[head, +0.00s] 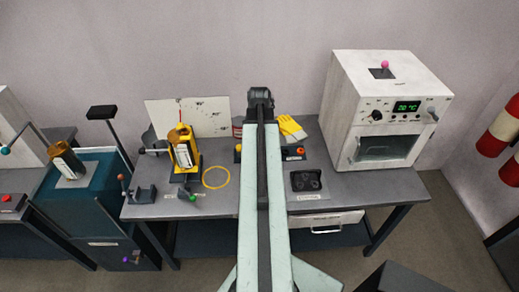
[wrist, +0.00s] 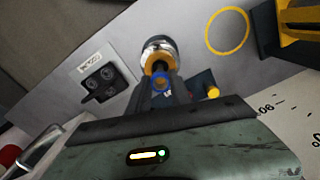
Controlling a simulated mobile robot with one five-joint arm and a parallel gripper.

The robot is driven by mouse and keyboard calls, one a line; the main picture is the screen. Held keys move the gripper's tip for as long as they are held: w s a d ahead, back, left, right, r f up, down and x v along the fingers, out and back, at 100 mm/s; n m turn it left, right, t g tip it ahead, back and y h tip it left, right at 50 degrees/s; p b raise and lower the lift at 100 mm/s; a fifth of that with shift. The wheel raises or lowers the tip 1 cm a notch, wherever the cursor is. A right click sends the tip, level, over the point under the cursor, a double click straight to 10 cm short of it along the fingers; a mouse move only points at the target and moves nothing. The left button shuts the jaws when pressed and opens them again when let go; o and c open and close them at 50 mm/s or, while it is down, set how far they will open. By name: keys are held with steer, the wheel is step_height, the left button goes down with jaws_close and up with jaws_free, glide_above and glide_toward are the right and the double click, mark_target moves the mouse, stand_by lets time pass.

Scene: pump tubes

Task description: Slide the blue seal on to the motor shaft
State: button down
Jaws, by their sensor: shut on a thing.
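My gripper (wrist: 166,88) shows in the wrist view with its dark fingers shut on the blue seal (wrist: 159,85), a small blue ring. Just beyond the seal is the motor, a silver round body (wrist: 157,45) with an orange-gold ring (wrist: 158,60) and a dark centre. The seal appears close to the motor's shaft end, but whether it touches or surrounds the shaft cannot be told. In the head view my arm hides the gripper, the seal and the motor.
A white oven (head: 390,110) stands at the right end. A yellow pump housing (head: 183,146) and a yellow ring (head: 216,177) are left. Yellow gloves (head: 291,129) lie behind.

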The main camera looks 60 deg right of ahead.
steer(key=shift+f+b, duration=1.4)
steer(key=c, duration=1.1)
jaws_free()
steer(key=shift+r, duration=0.1)
step_height(320, 180, up, 8)
steer(key=p, duration=0.8)
